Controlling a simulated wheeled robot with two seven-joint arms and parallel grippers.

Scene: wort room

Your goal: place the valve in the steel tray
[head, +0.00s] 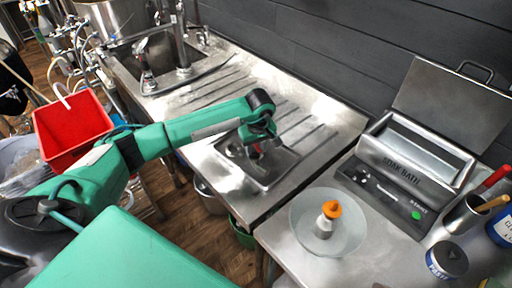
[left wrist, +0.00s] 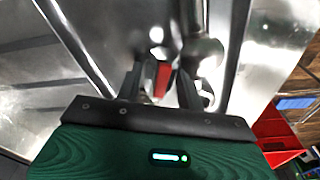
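The valve (left wrist: 163,80) is a shiny metal piece with a red part, seen between the fingers in the left wrist view. In the head view a bit of its red (head: 256,154) shows under the gripper. My left gripper (head: 262,142) reaches over the steel tray (head: 265,184), a shallow square tray on the metal counter. Its fingers (left wrist: 162,85) look closed around the valve, though the picture is blurred. The valve is within the tray's outline; whether it touches the tray floor I cannot tell. My right gripper is not in view.
A red bin (head: 72,130) is at left. The ribbed drainboard (head: 215,88) is clear.

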